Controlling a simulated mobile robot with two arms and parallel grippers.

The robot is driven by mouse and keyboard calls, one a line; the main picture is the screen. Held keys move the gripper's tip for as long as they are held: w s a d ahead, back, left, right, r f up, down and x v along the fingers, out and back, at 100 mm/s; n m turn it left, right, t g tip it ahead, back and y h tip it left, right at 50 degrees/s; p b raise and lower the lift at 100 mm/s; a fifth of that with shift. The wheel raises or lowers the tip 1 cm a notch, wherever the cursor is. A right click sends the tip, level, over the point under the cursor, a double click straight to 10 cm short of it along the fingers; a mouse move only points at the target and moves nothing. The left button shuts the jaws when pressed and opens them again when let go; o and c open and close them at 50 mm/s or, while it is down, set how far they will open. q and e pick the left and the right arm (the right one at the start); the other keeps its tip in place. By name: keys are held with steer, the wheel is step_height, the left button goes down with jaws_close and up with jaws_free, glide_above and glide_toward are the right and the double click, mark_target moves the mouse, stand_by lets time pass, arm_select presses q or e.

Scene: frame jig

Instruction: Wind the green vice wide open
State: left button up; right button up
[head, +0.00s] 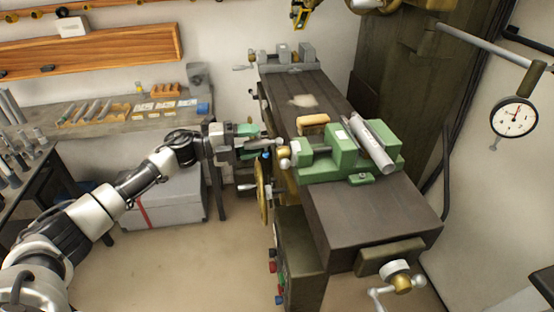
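The green vice (343,150) is fixed on the dark machine table, its screw end facing left. A grey metal cylinder (371,143) lies tilted across its right part. The brass hub and pale knob of the vice's handle (284,153) show at its left end. My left gripper (268,149) comes in from the left and is right beside this handle. Its fingertips are small and overlap the handle area, so I cannot tell whether they are open or touch it.
A brass handwheel (262,198) is below my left gripper. A crank (399,284) is at the table's front end. A dial gauge (513,117) hangs at right. A grey case (172,198) stands left.

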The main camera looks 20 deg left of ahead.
arm_select(q)
steer(key=shift+o, duration=0.2)
steer(key=shift+s+r, duration=0.1)
steer(key=shift+s, duration=0.1)
steer(key=shift+w, duration=0.1)
steer(key=shift+a+f, duration=0.15)
steer(key=shift+f, duration=0.05)
steer(key=b+v, duration=0.2)
steer(key=v, duration=0.5)
steer(key=shift+r, duration=0.1)
